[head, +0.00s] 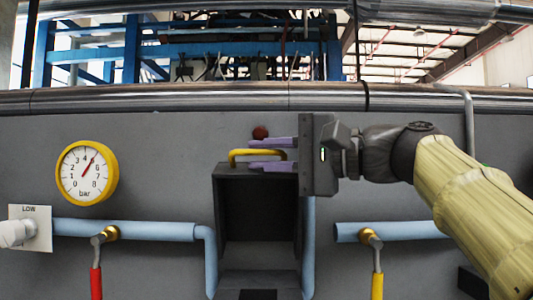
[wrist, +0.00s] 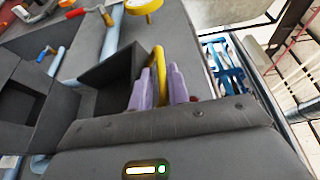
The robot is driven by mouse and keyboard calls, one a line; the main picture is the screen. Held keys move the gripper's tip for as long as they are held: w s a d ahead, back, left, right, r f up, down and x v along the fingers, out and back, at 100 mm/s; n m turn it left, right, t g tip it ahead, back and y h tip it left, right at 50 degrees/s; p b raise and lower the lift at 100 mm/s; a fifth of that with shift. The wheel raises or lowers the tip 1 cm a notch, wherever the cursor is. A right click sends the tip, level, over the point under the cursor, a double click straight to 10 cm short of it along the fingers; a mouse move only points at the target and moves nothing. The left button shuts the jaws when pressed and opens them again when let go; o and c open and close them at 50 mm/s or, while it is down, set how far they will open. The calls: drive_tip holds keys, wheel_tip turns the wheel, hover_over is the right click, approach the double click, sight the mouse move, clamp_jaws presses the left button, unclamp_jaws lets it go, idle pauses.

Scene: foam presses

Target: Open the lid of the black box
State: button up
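The black box (head: 290,278) is low in the middle of the head view, cut off by the bottom edge. It also shows at the left of the wrist view (wrist: 53,103), with a dark opening. Its dark lid (head: 225,205) looks raised above the opening, hollow side facing me; the lid also shows in the wrist view (wrist: 112,75). A yellow handle (head: 240,153) is on the lid's top edge. My gripper (head: 270,154) is open, with one purple finger above the handle bar and one below. The handle passes between the fingers in the wrist view (wrist: 158,58); contact is unclear.
A yellow gauge (head: 87,173) is on the grey panel at left. Blue pipes (head: 150,230) flank the box, with a red-handled valve (head: 97,280) left and a yellow-handled valve (head: 377,283) right. A dark red knob (head: 260,132) sits just above the handle.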

drive_tip(key=shift+s+r, duration=0.15)
drive_tip(key=shift+s, duration=0.2)
drive_tip(key=shift+w, duration=0.15)
drive_tip(key=shift+d+b, duration=0.3)
drive_tip(key=shift+d, duration=0.2)
drive_tip(key=b+v, duration=0.3)
drive_tip(key=v, duration=1.3)
drive_tip(key=shift+s+d, duration=0.2)
drive_tip(key=shift+d, duration=0.05)
